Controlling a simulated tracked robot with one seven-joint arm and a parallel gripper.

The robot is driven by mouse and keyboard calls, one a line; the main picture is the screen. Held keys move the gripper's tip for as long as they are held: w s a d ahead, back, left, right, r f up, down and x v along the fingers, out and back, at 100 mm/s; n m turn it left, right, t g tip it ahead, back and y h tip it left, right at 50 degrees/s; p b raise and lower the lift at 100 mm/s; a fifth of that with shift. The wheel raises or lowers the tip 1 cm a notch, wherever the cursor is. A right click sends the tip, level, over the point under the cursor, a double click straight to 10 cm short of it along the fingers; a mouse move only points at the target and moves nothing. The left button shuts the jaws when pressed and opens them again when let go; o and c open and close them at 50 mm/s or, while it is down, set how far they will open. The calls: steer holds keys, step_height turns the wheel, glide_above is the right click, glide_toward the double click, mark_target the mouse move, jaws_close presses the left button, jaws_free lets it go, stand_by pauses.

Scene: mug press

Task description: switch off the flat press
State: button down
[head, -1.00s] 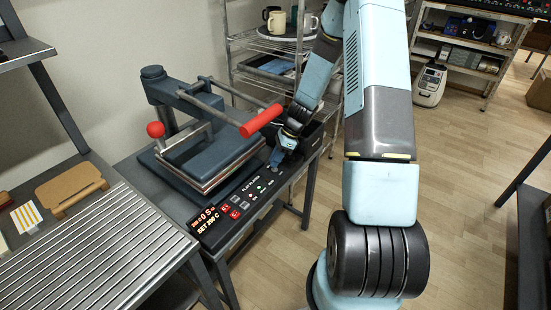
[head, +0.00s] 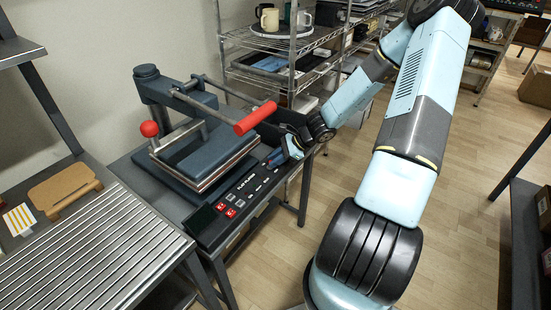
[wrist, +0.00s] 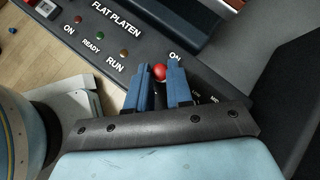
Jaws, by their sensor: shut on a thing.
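The flat press (head: 200,160) stands on a dark bench, with a red-gripped lever (head: 255,118) and a red ball knob at its left. Its front control panel (head: 238,192) has red buttons and a display (head: 199,219) that is dark. In the wrist view the panel reads FLAT PLATEN, and its red, green and amber lamps look dull. My gripper (head: 290,150) is at the panel's far right end. In the wrist view my blue fingers (wrist: 158,80) are shut on a switch with a red ball tip (wrist: 159,72), beside an ON label. The fingers hide most of its stem.
A wire rack (head: 290,50) with mugs on a tray stands behind the press. A slatted metal table (head: 90,250) with a brown board (head: 64,188) is at the left. The press lever overhangs close to my gripper.

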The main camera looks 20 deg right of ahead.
steer(key=shift+d+f+t, duration=0.15)
steer(key=shift+d+t, duration=0.15)
stand_by(0.5)
steer(key=c, duration=1.3)
jaws_free()
steer(key=shift+o, duration=1.4)
steer(key=shift+s+a, duration=0.1)
steer(key=shift+a, duration=0.05)
steer(key=v, duration=1.4)
steer(key=shift+d+f, duration=0.25)
steer(key=shift+f, duration=0.05)
